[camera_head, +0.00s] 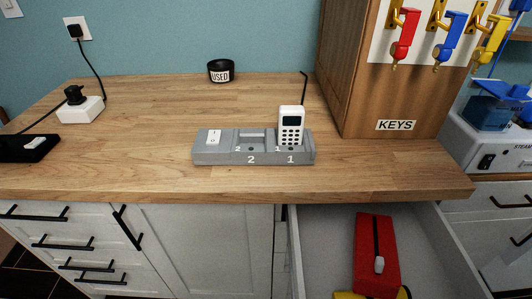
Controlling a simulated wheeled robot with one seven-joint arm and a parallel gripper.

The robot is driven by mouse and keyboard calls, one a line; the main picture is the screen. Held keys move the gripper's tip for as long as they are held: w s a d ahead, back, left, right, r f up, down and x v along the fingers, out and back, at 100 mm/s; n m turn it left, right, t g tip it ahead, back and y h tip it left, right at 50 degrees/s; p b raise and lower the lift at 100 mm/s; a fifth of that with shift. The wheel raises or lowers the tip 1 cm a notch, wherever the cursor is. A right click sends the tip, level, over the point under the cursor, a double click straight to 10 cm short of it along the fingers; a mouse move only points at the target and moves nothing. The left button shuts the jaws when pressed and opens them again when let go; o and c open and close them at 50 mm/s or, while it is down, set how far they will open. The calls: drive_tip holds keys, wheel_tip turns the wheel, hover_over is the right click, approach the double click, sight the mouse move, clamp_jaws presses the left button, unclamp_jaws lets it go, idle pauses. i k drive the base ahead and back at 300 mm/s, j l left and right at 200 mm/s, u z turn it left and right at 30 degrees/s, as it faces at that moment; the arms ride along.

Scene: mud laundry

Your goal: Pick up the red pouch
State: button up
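The red pouch (368,262) lies inside an open drawer (318,225) below the counter, at the lower right of the head view. It is a long red shape with a dark zip line down its middle and a white pull tab (379,265). Its near end rests by a yellow thing (350,295), which is cut off by the bottom edge of the picture. I cannot tell whether the pouch lies on the yellow thing or beside it. My gripper is not in view.
A grey dock (222,153) with a white keypad device (291,125) stands on the wooden counter (130,150) above the drawer. A wooden key cabinet (350,80) with hanging red, blue and yellow keys stands at the right. A black "USED" cup (220,71) is behind.

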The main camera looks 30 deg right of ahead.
sight(374, 237)
drive_tip(key=k+l, duration=0.15)
drive_tip(key=l, duration=0.2)
drive_tip(key=k+l+z, duration=0.15)
drive_tip(key=l, duration=0.2)
drive_tip(key=k+l, duration=0.15)
drive_tip(key=l, duration=0.25)
drive_tip(key=k+l+z, duration=0.1)
drive_tip(key=l, duration=0.25)
drive_tip(key=k+l, duration=0.15)
drive_tip(key=l, duration=0.25)
drive_tip(key=k+l+z, duration=0.15)
drive_tip(key=l, duration=0.25)
drive_tip(key=i+j, duration=0.15)
